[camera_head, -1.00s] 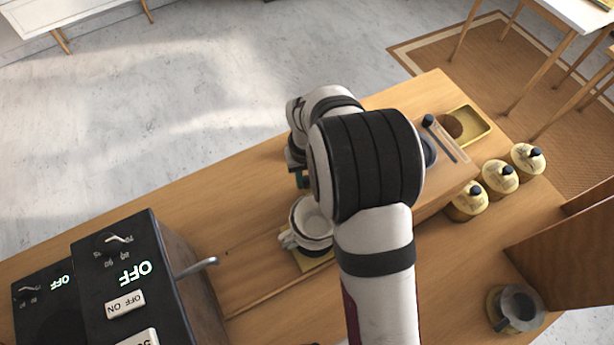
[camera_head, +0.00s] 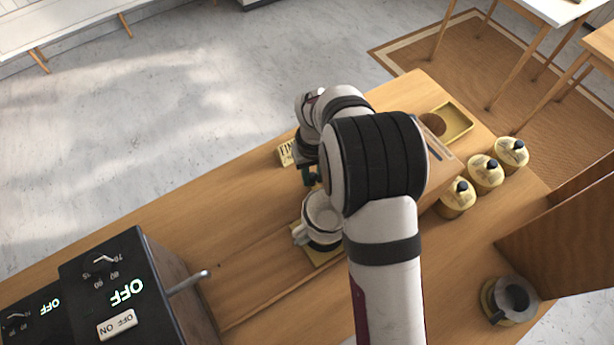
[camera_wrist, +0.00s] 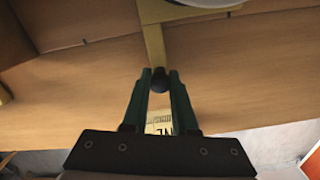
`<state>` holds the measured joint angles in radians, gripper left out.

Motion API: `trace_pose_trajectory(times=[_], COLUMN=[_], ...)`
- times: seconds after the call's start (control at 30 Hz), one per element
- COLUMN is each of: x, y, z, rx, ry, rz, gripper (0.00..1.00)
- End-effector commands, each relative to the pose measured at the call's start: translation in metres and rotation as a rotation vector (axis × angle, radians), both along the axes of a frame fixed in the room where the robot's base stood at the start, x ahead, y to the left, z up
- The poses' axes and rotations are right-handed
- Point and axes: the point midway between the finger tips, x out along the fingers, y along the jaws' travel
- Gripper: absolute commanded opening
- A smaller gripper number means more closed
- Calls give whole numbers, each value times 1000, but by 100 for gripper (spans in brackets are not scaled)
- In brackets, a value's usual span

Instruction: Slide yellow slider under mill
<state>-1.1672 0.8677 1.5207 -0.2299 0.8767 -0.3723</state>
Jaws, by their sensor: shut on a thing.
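The yellow slider (camera_wrist: 154,45) is a narrow strip with a dark round knob (camera_wrist: 160,80). In the wrist view it runs from the knob up to a white round rim (camera_wrist: 205,2). My gripper (camera_wrist: 160,77) is shut on the knob, one green finger on each side. In the head view my gripper (camera_head: 312,177) is beside a white round vessel (camera_head: 322,213) on a yellow base (camera_head: 325,256); this may be the mill. My arm hides the slider and part of the vessel there.
A "FINE" label (camera_head: 286,153) lies at the counter's far edge, left of my gripper. A black control box (camera_head: 125,285) with a lever stands at left. Several lidded yellow pots (camera_head: 485,173) and a yellow tray (camera_head: 458,124) are at right. The counter between the box and vessel is clear.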

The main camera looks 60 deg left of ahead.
Motion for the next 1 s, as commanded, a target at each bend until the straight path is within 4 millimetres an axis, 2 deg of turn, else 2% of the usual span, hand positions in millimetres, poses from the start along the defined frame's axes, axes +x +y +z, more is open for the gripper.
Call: trace_pose_trajectory(times=[0.07,0.1,0.27,0.53,0.67,0.77,1.0], x=[0,0,0,0,0,0,0], y=[0,0,0,0,0,1,1], z=[0,0,0,0,13,37,110], rx=[0,0,-1,0,2,4,5], ry=[0,0,0,0,-1,-2,-2], rz=[0,0,1,1,1,1,0], gripper=[0,28,56,56,56,56,56])
